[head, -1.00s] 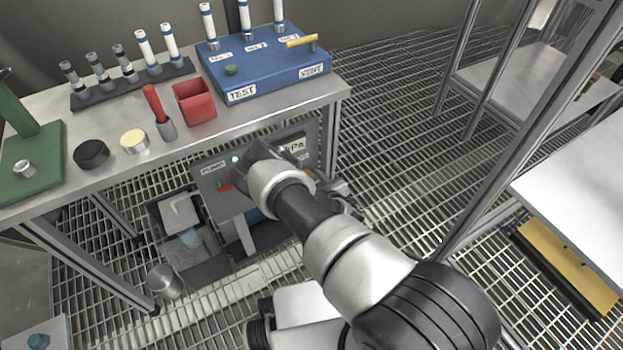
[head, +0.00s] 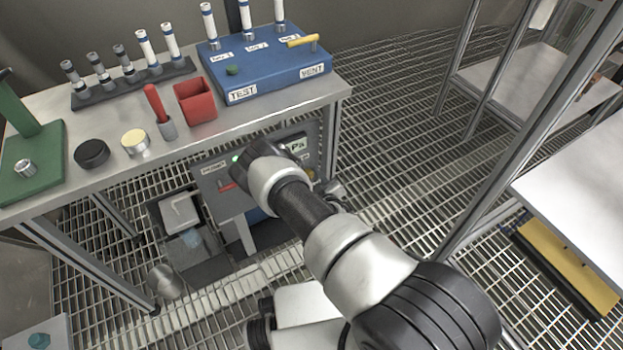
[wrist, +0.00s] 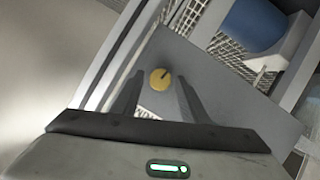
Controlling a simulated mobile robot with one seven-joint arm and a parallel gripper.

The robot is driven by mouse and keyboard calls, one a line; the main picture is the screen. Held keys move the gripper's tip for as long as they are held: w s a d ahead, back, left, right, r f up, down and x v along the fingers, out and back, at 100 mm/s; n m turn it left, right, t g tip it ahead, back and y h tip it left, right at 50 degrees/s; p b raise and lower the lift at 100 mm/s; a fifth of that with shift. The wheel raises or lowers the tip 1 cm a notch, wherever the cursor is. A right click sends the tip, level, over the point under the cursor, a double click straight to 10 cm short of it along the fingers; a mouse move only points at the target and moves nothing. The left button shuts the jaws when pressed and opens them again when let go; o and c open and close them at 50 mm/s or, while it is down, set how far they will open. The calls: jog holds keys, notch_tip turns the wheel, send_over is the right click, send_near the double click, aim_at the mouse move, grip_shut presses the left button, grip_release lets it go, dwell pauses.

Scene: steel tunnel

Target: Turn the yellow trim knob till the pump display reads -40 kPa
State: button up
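The yellow trim knob (wrist: 160,79) is a small round disc with a dark pointer line, set on a grey panel. My gripper (wrist: 159,88) is open, its two dark fingers apart with a gap on both sides of the knob. The knob shows between the fingertips; I cannot tell whether they reach around it or stop short. In the head view, the pump panel (head: 212,178) is under the bench, largely behind my arm. The pump display (head: 296,146) shows only "Pa"; its number is hidden.
The bench (head: 225,135) carries a blue valve box (head: 265,68), a red cup (head: 195,101) and a rack of tubes (head: 130,82). A metal frame with shelves (head: 580,165) stands at right. The grating floor between (head: 400,130) is clear.

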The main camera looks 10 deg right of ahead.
jog(key=shift+o, duration=0.3)
jog(key=p+v, duration=0.5)
jog(key=v, duration=1.2)
jog(key=shift+s, duration=0.25)
jog(key=shift+d, duration=0.1)
